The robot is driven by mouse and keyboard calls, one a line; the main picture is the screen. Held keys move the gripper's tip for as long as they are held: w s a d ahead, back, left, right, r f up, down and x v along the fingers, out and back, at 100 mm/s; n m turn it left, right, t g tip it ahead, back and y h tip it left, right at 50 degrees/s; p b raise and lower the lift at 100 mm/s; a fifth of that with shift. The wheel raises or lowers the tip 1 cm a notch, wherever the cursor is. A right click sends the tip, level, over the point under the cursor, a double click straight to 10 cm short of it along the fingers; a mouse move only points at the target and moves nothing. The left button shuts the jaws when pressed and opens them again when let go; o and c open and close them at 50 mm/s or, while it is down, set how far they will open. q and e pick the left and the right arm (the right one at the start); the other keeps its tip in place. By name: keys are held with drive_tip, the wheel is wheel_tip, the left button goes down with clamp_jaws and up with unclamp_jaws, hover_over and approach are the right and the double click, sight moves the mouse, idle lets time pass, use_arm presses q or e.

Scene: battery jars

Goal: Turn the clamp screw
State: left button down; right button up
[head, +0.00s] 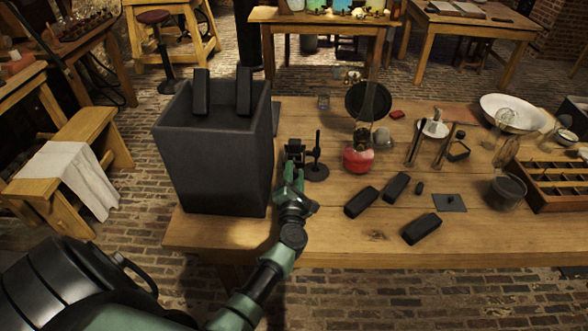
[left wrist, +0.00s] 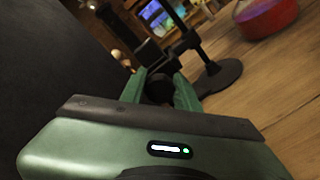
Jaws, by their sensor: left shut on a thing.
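A small black clamp (head: 295,148) stands on the wooden table beside the large dark jar. My left gripper (head: 294,174), with green fingers, reaches it from the front. In the left wrist view the fingers are shut on a round dark knob, the clamp screw (left wrist: 159,89), with one finger on each side. The clamp body (left wrist: 151,54) shows just beyond the knob. The far side of the screw is hidden. A black stand (head: 317,170) with a thin upright rod is just right of the clamp; its round base (left wrist: 220,76) also shows in the left wrist view. My right gripper is not in view.
The tall dark jar (head: 212,160) is close on the left, with two black blocks leaning out of its top. A red-based object (head: 357,158), several loose black blocks (head: 361,201) and a compartment box (head: 555,190) are to the right.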

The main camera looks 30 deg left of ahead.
use_arm(q)
drive_tip(key=m+p, duration=0.2)
drive_tip(key=m, duration=0.2)
drive_tip(key=shift+m, duration=0.3)
drive_tip(key=m+p, duration=0.1)
drive_tip(key=m, duration=0.2)
drive_tip(key=shift+f+m, duration=0.1)
drive_tip(key=shift+m, duration=0.2)
drive_tip(key=m+p, duration=0.2)
drive_tip(key=m, duration=0.2)
drive_tip(key=shift+d+f, duration=0.1)
drive_tip(key=shift+f+m+p, duration=0.1)
drive_tip(key=shift+m+p, duration=0.25)
drive_tip(key=shift+m, duration=1.25)
drive_tip(key=c, duration=1)
unclamp_jaws()
drive_tip(key=shift+c, duration=0.2)
